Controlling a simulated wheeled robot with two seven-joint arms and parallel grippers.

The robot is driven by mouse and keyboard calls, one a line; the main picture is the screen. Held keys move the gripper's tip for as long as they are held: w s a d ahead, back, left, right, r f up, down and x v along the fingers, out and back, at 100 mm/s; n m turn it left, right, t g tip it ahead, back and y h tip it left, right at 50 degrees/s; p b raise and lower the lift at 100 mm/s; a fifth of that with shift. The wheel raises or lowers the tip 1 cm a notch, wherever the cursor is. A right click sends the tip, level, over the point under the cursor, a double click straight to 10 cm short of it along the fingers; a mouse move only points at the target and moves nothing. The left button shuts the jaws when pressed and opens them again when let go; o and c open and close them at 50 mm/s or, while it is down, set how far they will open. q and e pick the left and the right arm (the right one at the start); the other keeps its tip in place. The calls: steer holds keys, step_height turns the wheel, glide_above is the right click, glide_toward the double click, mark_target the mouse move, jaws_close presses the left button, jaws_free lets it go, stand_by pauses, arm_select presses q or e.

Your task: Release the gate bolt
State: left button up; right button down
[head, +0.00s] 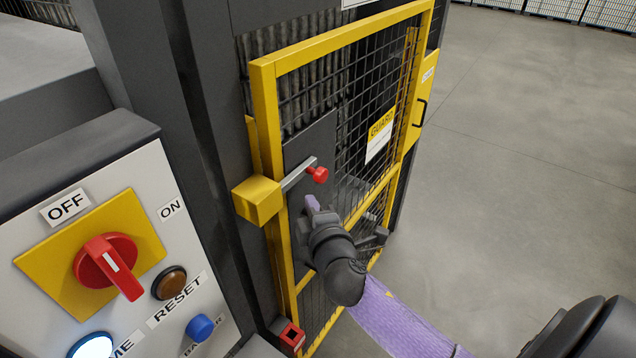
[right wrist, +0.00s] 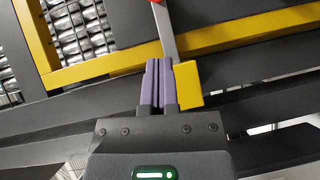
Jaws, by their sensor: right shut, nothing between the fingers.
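The gate bolt is a grey metal bar (head: 298,174) with a red knob (head: 318,174) at its right end. Its left end runs into a yellow block (head: 258,200) at the left post of the yellow-framed mesh gate (head: 340,42). My right gripper (head: 311,203) is shut and empty, just below the bar in the head view. In the right wrist view its purple fingers (right wrist: 158,84) are together close to the bar (right wrist: 168,38) and the yellow block (right wrist: 187,84). Whether they touch the bar I cannot tell. My left gripper is not in view.
A control panel (head: 190,238) with a red rotary switch (head: 106,262) and several buttons stands at the left. A yellow guard sign (head: 380,132) hangs on the mesh. A black handle (head: 421,112) is on the gate's right side. Open floor (head: 540,150) lies to the right.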

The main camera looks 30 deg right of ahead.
mark_target(311, 173)
steer(key=w+d, duration=0.2)
steer(key=w+d+f, duration=0.1)
steer(key=w+d, duration=0.1)
steer(key=shift+w+d, duration=0.15)
steer(key=shift+w, duration=0.25)
steer(key=d, duration=0.1)
steer(key=w+d, duration=0.1)
steer(key=d, duration=0.2)
steer(key=shift+w+r, duration=0.1)
steer(key=shift+w, duration=0.25)
